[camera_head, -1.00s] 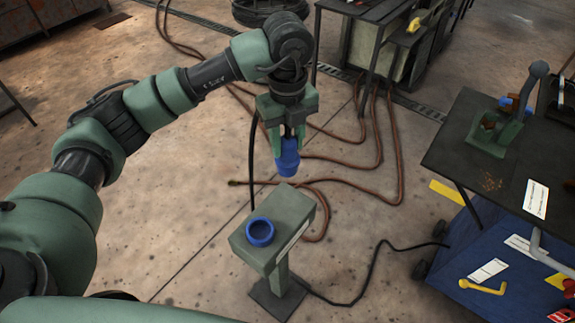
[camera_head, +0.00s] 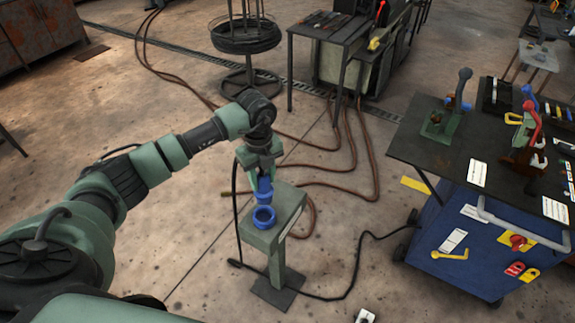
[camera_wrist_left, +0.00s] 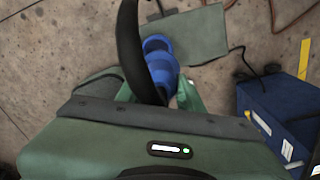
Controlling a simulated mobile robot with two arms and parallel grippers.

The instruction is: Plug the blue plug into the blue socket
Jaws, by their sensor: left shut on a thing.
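My left gripper (camera_head: 262,176) points down and is shut on the blue plug (camera_head: 264,189). A black cable runs from the plug. The blue socket (camera_head: 264,217) is a ring on top of a grey-green pedestal (camera_head: 288,208). In the head view the plug shows just above and behind the socket ring; I cannot tell whether they touch. In the left wrist view the plug (camera_wrist_left: 161,67) sits between the fingers, with the pedestal top (camera_wrist_left: 200,38) beyond it. My right gripper is not in view.
A blue tool cart (camera_head: 475,240) with a dark top and clamps stands at the right. A dark table (camera_head: 335,28) and a cable reel (camera_head: 245,38) are at the back. Brown hoses (camera_head: 345,150) and a black cable (camera_head: 350,270) lie on the floor around the pedestal.

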